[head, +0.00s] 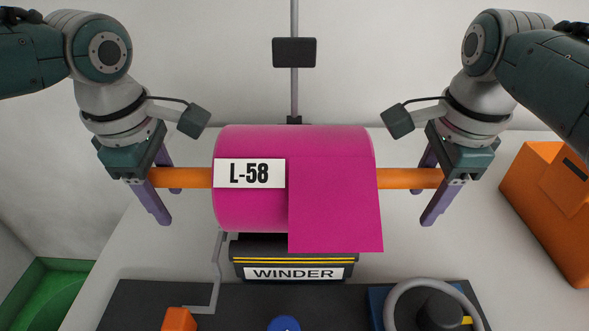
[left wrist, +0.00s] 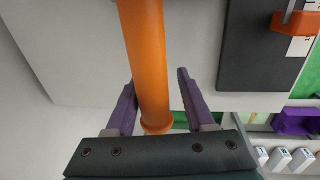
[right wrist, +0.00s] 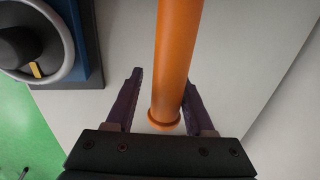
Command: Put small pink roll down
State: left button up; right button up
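My right gripper (head: 428,188) is open around the rod's right end (right wrist: 178,60). Gaps show between fingers and rod in both wrist views.
An orange box (head: 540,220) stands at the right. A dark panel at the front holds a blue button (head: 284,324), an orange handle (head: 178,319) and a grey ring (head: 398,300). A post with a black plate (head: 294,52) stands behind. A green bin (head: 45,290) is at lower left.

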pick_arm(q)
jog(key=shift+o, duration=0.5)
pick_arm(e)
jog(key=shift+o, duration=0.5)
jog(key=shift+r, duration=0.25)
pick_arm(q)
notch_tip(320, 180, up, 12)
jog(key=s, duration=0.2)
pick_arm(e)
notch_tip(320, 180, up, 12)
jog(key=s, duration=0.2)
jog(key=shift+f, duration=0.25)
